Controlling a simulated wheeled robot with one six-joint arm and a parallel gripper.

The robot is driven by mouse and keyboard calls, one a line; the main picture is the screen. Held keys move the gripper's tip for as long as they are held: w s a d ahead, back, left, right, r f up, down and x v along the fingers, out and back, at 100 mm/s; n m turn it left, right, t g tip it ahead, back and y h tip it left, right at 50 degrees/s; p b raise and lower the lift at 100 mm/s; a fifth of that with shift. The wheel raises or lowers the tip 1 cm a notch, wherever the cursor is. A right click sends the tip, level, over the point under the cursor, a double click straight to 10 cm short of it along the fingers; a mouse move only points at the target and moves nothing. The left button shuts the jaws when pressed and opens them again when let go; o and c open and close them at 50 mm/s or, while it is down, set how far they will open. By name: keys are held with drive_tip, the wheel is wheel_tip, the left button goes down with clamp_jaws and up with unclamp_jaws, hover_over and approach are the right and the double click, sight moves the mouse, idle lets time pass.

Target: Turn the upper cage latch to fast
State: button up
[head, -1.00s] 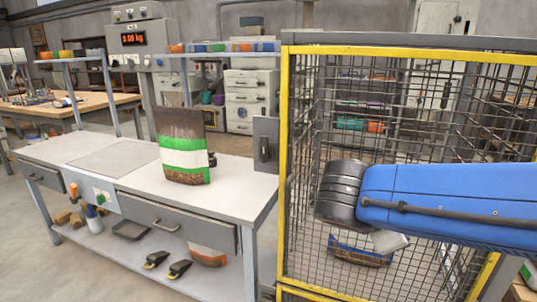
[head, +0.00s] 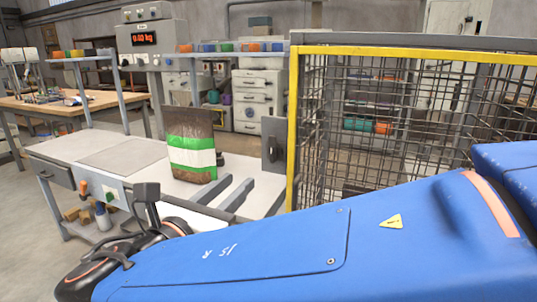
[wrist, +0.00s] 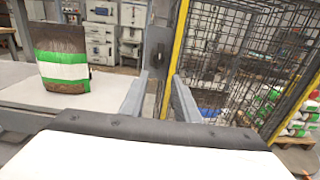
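The upper cage latch is a dark handle on a grey plate (head: 275,146) beside the yellow cage post. In the wrist view the latch plate (wrist: 158,50) stands upright beyond my fingers, with the dark handle near its middle. My gripper (head: 237,182) is open, its two grey fingers apart and pointing toward the plate. In the wrist view my gripper (wrist: 160,77) has the lower plate showing between its fingertips. Nothing is held. I cannot tell whether a fingertip touches the plate.
A wire cage (head: 293,110) with a yellow frame stands right of the latch. A brown, green and white bag (head: 191,150) stands on the bench (head: 60,147) to the left.

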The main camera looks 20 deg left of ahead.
sight(272, 151)
drive_tip(key=w, duration=0.5)
drive_tip(key=w+d, duration=0.1)
drive_tip(key=w, duration=1.1)
drive_tip(key=shift+w+d, duration=0.1)
drive_tip(key=shift+d, duration=0.05)
clamp_jaws()
